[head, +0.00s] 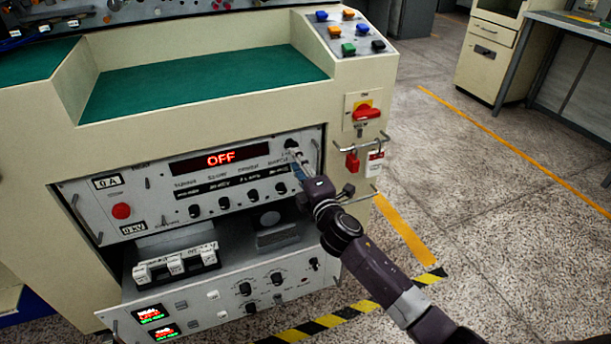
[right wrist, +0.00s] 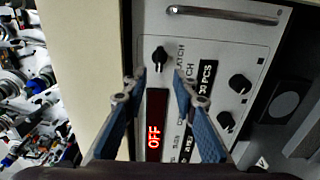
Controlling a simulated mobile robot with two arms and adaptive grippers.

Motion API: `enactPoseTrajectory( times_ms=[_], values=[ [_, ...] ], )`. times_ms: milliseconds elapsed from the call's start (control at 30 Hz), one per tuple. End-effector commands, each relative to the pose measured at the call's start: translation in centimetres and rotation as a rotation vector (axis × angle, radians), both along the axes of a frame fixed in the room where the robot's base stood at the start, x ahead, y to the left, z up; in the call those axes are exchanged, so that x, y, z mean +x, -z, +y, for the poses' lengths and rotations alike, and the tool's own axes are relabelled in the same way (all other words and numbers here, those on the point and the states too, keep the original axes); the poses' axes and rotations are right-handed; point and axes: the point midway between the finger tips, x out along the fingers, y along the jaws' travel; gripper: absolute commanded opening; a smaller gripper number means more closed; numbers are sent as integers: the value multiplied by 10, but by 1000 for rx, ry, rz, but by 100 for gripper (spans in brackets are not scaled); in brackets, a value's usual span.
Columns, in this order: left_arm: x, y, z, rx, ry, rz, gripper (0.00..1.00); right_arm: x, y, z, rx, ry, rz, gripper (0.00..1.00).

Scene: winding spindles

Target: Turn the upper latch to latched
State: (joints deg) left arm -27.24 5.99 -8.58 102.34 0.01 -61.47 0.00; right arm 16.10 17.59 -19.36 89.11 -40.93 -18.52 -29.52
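The black latch knob (head: 291,144) sits at the upper right of the grey front panel with the red OFF display, in the head view. The right wrist view shows this knob (right wrist: 160,57) beside the printed word LATCH, its pointer lying roughly along the picture's vertical. My right gripper (head: 297,163) is at the panel's right end, close to the knob. In the right wrist view its two blue-padded fingers (right wrist: 159,80) are spread apart, with nothing between them. The knob appears just beyond the fingertips, in line with the gap; contact is not visible. My left gripper is not in view.
A metal handle (right wrist: 222,13) stands out from the panel near the knob. The red display (head: 221,158) and several more knobs lie left of my gripper. Below, a drawer unit (head: 225,290) is pulled out. A red rotary switch (head: 366,112) and padlock (head: 375,164) are at right.

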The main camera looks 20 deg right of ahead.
Motion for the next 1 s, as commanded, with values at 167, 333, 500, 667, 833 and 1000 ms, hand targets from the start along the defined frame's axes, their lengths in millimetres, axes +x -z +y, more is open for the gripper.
enactPoseTrajectory(
  times_ms=[167,333,500,667,833,1000],
  values=[
    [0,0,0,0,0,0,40,-32,1,-1,1,-1,1,26],
    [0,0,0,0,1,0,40,-54,0,-2,1,-1,0,26],
    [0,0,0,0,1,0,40,-63,-1,-2,0,0,-1,26],
    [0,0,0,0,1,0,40,-65,0,-2,0,0,0,26],
    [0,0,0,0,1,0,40,-65,0,-2,0,0,0,26],
    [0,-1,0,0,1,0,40,-65,1,-3,6,2,3,26]
  ],
)
